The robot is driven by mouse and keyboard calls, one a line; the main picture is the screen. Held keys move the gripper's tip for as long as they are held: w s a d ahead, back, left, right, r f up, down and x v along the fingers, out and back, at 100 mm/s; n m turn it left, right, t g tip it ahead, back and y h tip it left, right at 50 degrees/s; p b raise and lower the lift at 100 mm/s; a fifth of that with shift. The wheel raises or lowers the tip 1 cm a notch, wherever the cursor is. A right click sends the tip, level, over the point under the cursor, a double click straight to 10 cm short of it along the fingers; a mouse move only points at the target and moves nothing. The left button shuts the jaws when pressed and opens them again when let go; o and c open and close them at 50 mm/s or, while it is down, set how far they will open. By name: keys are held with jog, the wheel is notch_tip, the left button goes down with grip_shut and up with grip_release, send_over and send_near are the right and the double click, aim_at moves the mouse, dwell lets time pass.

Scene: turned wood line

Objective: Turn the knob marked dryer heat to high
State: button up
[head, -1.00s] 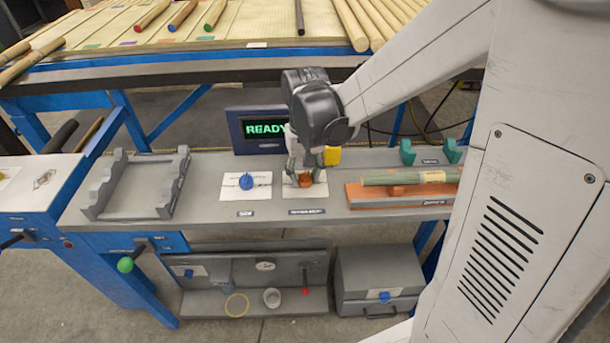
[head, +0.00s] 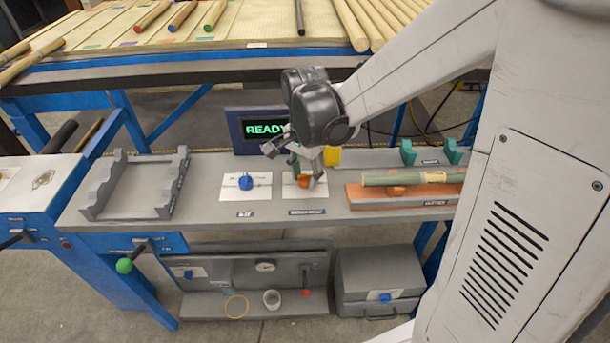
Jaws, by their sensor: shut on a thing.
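An orange knob (head: 304,182) sits on a white plate on the grey bench top, with a small dark label (head: 306,211) in front that is too small to read surely. My gripper (head: 307,176) reaches down over this knob from behind and is shut on it. Its fingers stand turned at an angle and hide part of the knob and its plate, so I cannot read the knob's setting. A blue knob (head: 246,181) on its own white plate is just to the left, clear of my gripper.
A display reading READY (head: 262,129) stands behind the knobs, with a yellow block (head: 332,156) beside my gripper. A grey cradle (head: 137,186) is to the left. A green cylinder (head: 400,179) lies on an orange stand to the right. The bench front is clear.

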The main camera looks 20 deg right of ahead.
aim_at(305, 175)
jog(key=shift+m, duration=1.1)
jog(key=o, duration=1.1)
jog(key=shift+r, duration=0.1)
notch_tip(305, 175, up, 12)
jog(key=shift+f, duration=0.1)
